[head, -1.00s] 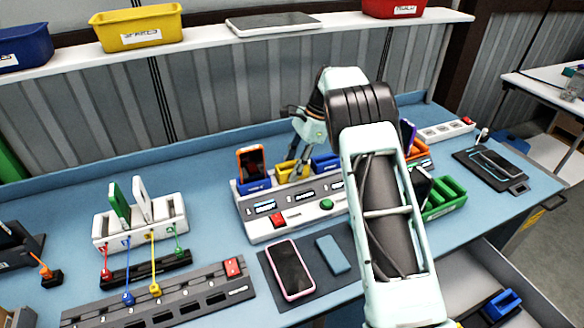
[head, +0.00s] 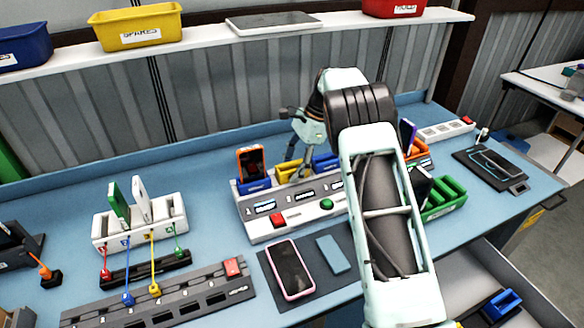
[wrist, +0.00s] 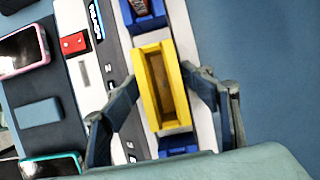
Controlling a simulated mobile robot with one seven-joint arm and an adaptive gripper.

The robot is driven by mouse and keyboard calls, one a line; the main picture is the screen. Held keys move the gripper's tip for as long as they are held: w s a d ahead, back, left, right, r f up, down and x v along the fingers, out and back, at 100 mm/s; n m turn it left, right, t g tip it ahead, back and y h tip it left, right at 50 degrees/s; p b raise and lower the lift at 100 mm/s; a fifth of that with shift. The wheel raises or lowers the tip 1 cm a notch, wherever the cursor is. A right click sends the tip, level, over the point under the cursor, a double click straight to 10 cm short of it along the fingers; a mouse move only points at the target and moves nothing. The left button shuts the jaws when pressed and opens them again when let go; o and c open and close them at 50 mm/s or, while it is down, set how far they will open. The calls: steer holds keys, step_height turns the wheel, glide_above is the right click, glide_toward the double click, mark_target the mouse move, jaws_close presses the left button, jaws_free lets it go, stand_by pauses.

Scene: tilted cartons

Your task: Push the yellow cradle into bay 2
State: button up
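The yellow cradle (head: 287,169) is an empty open-topped holder at the back of the grey-and-white dock (head: 262,229), between two blue cradles. In the wrist view the yellow cradle (wrist: 153,88) lies between my two fingers, with one fingertip close against each long side. In the head view my gripper (head: 298,172) reaches down at the cradle from above. Whether the cradle sits fully down in its bay is hidden.
An orange phone (head: 251,162) stands in the left blue cradle (head: 252,187); another blue cradle (head: 325,162) is to the right. The dock's front has a red button (head: 278,219) and a green button (head: 327,204). A pink phone (head: 290,270) lies in front.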

steer(key=v, duration=1.2)
